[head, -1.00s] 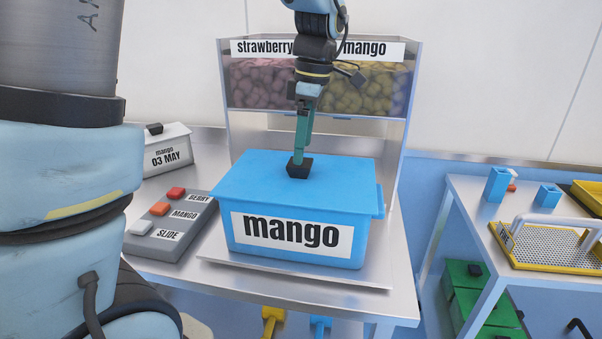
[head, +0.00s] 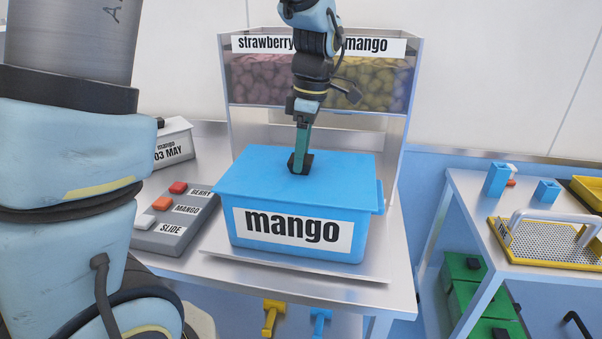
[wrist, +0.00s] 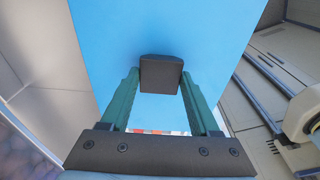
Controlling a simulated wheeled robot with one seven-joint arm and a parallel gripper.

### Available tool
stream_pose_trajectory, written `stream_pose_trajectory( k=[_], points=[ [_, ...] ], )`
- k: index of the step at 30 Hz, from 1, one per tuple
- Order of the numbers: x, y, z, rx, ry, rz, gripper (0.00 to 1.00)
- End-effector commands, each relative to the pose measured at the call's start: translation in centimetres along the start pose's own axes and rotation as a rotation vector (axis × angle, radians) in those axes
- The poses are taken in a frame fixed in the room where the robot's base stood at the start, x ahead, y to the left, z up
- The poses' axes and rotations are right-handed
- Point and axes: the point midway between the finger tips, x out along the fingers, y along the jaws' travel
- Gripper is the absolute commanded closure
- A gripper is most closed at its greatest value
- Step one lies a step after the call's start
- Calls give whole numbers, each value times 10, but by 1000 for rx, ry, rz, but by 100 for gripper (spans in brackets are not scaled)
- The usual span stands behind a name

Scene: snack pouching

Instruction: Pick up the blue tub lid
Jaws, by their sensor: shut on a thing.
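The blue tub lid (head: 340,178) sits on the blue tub (head: 228,232), which carries a "mango" label. A dark knob (head: 300,168) stands up from the middle of the lid. My gripper (head: 301,155) reaches down from above, and its green fingers are shut on the knob. In the wrist view, the knob (wrist: 161,76) sits between the two fingertips, with the blue lid (wrist: 215,40) behind it. I see no clear gap between lid and tub.
The tub stands on a metal tray (head: 375,290) before the strawberry and mango dispenser (head: 396,160). A grey button box (head: 176,225) is on the left. A side table (head: 465,195) at right holds blue cups and a yellow-framed sieve (head: 550,243).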

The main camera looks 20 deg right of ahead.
Motion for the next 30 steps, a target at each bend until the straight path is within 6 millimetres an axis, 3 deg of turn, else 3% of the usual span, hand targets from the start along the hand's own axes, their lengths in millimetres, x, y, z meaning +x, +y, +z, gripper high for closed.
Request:
stream_pose_trajectory(
  k=[1, 11, 30],
  points=[
    [0, 0, 0, 0, 0, 0, 62],
    [0, 0, 0, 0, 0, 0, 99],
    [-8, 1, -1, 0, -1, 4, 100]
  ],
)
